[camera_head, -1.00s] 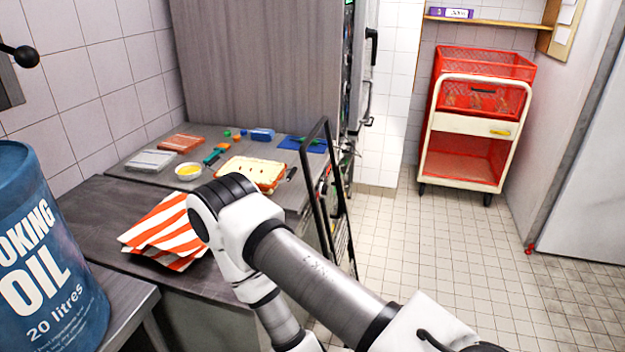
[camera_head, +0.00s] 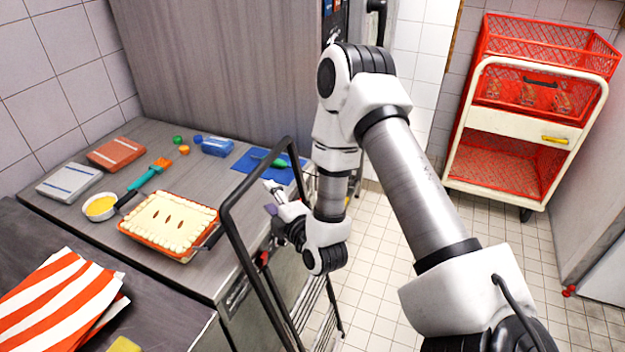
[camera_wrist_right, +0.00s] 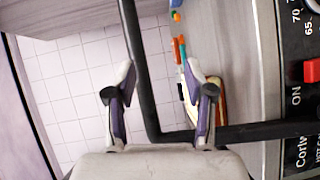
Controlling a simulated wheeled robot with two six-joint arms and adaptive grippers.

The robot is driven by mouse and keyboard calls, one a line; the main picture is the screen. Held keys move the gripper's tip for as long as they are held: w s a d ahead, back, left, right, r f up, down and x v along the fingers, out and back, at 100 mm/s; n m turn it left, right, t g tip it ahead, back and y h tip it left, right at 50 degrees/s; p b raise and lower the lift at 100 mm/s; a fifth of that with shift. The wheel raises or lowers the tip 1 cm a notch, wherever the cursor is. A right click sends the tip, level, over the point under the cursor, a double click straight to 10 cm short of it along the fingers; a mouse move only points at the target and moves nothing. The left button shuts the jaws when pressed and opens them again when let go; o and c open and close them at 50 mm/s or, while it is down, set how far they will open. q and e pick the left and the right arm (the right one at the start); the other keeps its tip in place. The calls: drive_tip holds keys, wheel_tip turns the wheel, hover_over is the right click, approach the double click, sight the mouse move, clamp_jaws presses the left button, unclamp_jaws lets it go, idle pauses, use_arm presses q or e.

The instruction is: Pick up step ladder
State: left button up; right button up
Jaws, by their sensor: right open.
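The step ladder (camera_head: 251,179) stands upright beside the counter's right side, its black tubular top rail rising above the worktop. Its lower steps show partly below my right arm. My right gripper (camera_head: 271,201) is open at the ladder's upper frame, with the arm reaching down from the right. In the right wrist view, the black rail (camera_wrist_right: 140,75) runs between the two open fingers of the right gripper (camera_wrist_right: 160,95) and bends to the right past the right finger. I cannot tell whether a finger touches it. My left gripper is out of view.
The counter (camera_head: 215,270) holds a pie (camera_head: 170,222), a bowl (camera_head: 100,206), boxes and a blue mat (camera_head: 262,168). A striped cloth (camera_head: 60,300) lies at the front left. A red cart (camera_head: 525,130) stands at the back right. Tiled floor (camera_head: 375,290) is free.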

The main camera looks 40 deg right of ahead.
sight(261, 173)
drive_tip(key=r, duration=0.1)
drive_tip(key=w+r, duration=0.1)
drive_tip(key=d+r+n+t+h, duration=0.1)
drive_tip(key=shift+w+r+p, duration=0.2)
drive_tip(key=shift+w+p, duration=0.1)
drive_tip(key=shift+w, duration=0.05)
drive_tip(key=p+x, duration=0.1)
drive_tip(key=x, duration=0.3)
drive_tip(key=p+x, duration=0.1)
drive_tip(key=x, duration=0.1)
drive_tip(key=shift+w+d+f+p, duration=0.1)
drive_tip(key=shift+w+f+p, duration=0.05)
drive_tip(key=shift+f+p, duration=0.25)
drive_tip(key=shift+w+f, duration=0.1)
drive_tip(key=shift+c, duration=0.7)
clamp_jaws()
